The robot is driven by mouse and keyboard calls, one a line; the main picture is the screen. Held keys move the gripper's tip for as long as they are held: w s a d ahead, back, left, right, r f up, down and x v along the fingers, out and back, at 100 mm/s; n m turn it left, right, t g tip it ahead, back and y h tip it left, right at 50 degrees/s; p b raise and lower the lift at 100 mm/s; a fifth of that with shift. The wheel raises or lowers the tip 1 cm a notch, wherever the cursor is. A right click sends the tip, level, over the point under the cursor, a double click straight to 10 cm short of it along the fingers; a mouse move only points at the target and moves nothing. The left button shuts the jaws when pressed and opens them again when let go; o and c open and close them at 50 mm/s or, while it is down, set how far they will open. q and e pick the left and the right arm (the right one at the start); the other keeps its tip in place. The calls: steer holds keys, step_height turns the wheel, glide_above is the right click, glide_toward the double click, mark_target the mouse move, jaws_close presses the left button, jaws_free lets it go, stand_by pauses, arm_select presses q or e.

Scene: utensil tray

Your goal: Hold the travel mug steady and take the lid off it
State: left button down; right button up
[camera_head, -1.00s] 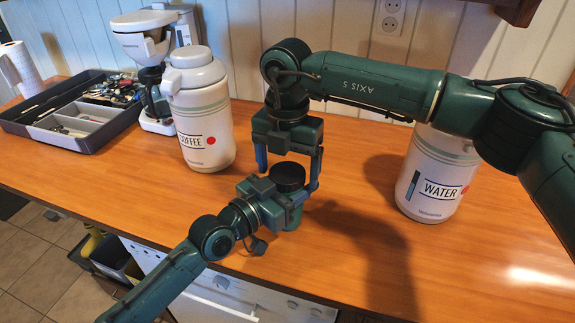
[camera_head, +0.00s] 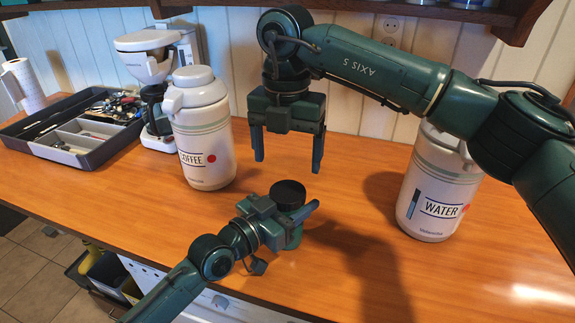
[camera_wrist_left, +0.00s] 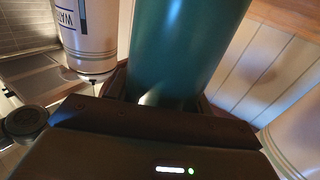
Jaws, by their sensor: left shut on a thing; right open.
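The travel mug (camera_head: 292,236) is green and stands upright near the counter's front edge. Its black lid (camera_head: 288,192) sits on top. My left gripper (camera_head: 288,214) is shut on the mug's body, just below the lid. In the left wrist view the green mug (camera_wrist_left: 178,45) rises from between the jaws, and the lid is out of that view. My right gripper (camera_head: 288,160) is open and empty above the lid, pointing down, with its two fingers apart and clear of the mug.
A white COFFEE jug (camera_head: 205,132) stands behind left and a white WATER jug (camera_head: 440,185) to the right. A coffee maker (camera_head: 157,45) and a grey utensil tray (camera_head: 92,150) are at the back left. The wooden counter (camera_head: 335,245) is clear around the mug.

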mark_target(288, 191)
steer(key=shift+d+f, duration=0.1)
steer(key=shift+f, duration=3.6)
steer(key=c, duration=0.9)
steer(key=o, duration=1)
step_height(288, 191, up, 8)
steer(key=shift+f, duration=0.1)
steer(key=shift+c, duration=0.5)
steer(key=shift+f, duration=3.9)
steer(key=shift+c, duration=0.5)
